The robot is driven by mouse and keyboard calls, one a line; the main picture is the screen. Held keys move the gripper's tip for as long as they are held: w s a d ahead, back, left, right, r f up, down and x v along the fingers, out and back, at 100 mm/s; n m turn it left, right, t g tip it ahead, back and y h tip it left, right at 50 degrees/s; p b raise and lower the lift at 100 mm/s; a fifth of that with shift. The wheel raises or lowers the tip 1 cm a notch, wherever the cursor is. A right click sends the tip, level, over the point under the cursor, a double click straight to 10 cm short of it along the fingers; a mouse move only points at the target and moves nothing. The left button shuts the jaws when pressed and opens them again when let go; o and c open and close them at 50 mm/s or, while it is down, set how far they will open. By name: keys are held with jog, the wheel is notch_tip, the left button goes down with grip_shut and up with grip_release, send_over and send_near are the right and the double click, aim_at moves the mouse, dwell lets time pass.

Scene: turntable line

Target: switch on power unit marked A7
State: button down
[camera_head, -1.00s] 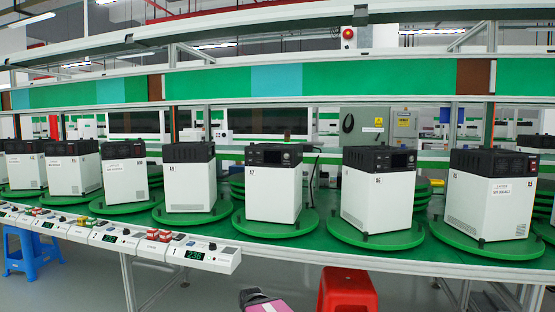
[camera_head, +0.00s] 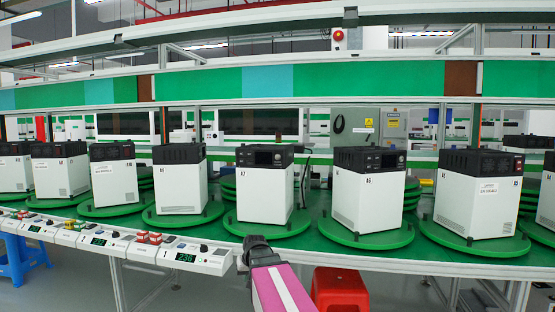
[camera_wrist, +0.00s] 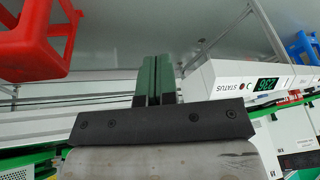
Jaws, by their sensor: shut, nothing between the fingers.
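The power unit marked 7 (camera_head: 265,190), apparently A7, stands in the middle of the head view. It is a white box with a black top section, upright on a green round turntable (camera_head: 268,230). A dark display and small controls show on the black front; the switch is too small to make out. My gripper (camera_wrist: 154,80) shows in the wrist view with its two green fingers together and nothing between them. It is apart from the unit, which I cannot make out in that view. My pink arm enters the head view from below, in front of the table edge.
Similar units stand on turntables on both sides, including one marked 6 (camera_head: 368,195). Control boxes line the table's front left; one with a lit display (camera_head: 194,257) also shows in the wrist view (camera_wrist: 255,80). A red stool (camera_head: 340,290) stands in front.

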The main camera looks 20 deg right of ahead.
aim_at(278, 157)
jog(key=w+d+r+t, duration=0.2)
jog(key=w+d+r, duration=0.2)
jog(key=r, duration=1)
jog(key=w+d+r+t, duration=0.3)
jog(key=d+r, duration=0.3)
jog(key=r, duration=0.8)
jog(key=w+d+r+m+t, duration=0.1)
jog(key=w+d+r+t, duration=0.2)
jog(key=r, duration=1.1)
jog(key=shift+w+d+r, duration=0.25)
jog(key=shift+w+d, duration=0.75)
jog(key=shift+w, duration=0.25)
jog(key=w+d, duration=0.5)
jog(key=w, duration=0.2)
jog(key=shift+w, duration=0.15)
jog(key=shift+w+d, duration=0.2)
jog(key=shift+w, duration=0.15)
